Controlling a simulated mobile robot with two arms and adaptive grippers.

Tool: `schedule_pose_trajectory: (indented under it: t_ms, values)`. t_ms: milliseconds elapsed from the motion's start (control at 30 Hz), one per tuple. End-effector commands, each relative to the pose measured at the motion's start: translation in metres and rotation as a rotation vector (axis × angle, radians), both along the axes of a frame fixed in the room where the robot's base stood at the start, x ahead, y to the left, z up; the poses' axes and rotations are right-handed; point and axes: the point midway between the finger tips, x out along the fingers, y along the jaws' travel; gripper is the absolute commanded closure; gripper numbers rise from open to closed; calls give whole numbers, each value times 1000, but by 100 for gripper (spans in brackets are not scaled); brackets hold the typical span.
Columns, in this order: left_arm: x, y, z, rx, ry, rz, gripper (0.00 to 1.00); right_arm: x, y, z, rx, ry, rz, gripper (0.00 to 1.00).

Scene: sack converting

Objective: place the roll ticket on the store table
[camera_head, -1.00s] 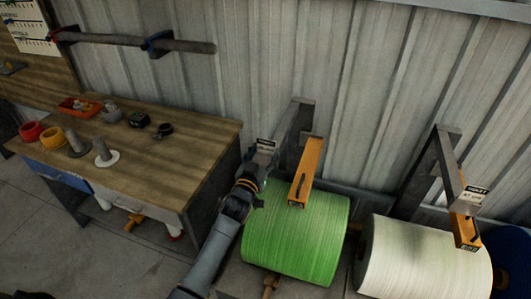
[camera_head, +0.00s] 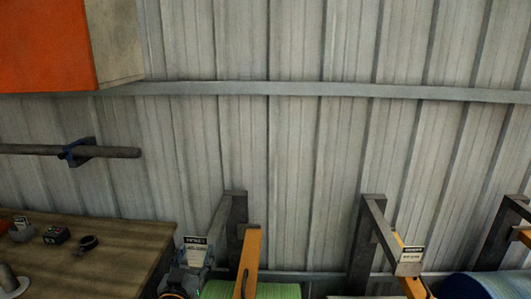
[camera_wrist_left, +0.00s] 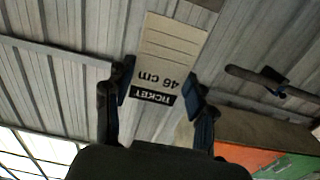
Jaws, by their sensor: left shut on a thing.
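The roll ticket (camera_head: 195,250) is a small pale card with a black header. In the left wrist view the ticket (camera_wrist_left: 172,50) reads "TICKET" and "46 cm", upside down. My left gripper (camera_wrist_left: 158,88) is shut on its header end, a finger at each side. In the head view my left gripper (camera_head: 187,268) is low in the picture, right of the wooden table (camera_head: 120,265) and in front of a grey roll stand. This table may be the store table; no label shows. My right gripper is in neither view.
A green roll (camera_head: 250,291) shows at the bottom edge under an orange arm (camera_head: 247,262). Another stand (camera_head: 372,235) carries its own ticket (camera_head: 410,262). Small dark items (camera_head: 57,235) stand on the table's left; its right part is bare. A wall bar (camera_head: 110,152) is above.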

Motion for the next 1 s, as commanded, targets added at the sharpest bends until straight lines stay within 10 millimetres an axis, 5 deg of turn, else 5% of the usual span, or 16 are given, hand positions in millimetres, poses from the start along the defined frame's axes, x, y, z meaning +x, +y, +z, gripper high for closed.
schedule_pose_trajectory:
  t_ms: [200, 433, 633, 1000]
  values:
    - [-84, -5, -31, -5, 3, 10, 57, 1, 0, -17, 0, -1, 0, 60]
    - [-143, -1, -33, -3, 1, 32, 57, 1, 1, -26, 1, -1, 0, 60]
    - [-162, 2, -29, -1, -2, 41, 57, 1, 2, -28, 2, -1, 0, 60]
    - [-160, 2, -32, 1, -1, 39, 57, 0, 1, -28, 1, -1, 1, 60]
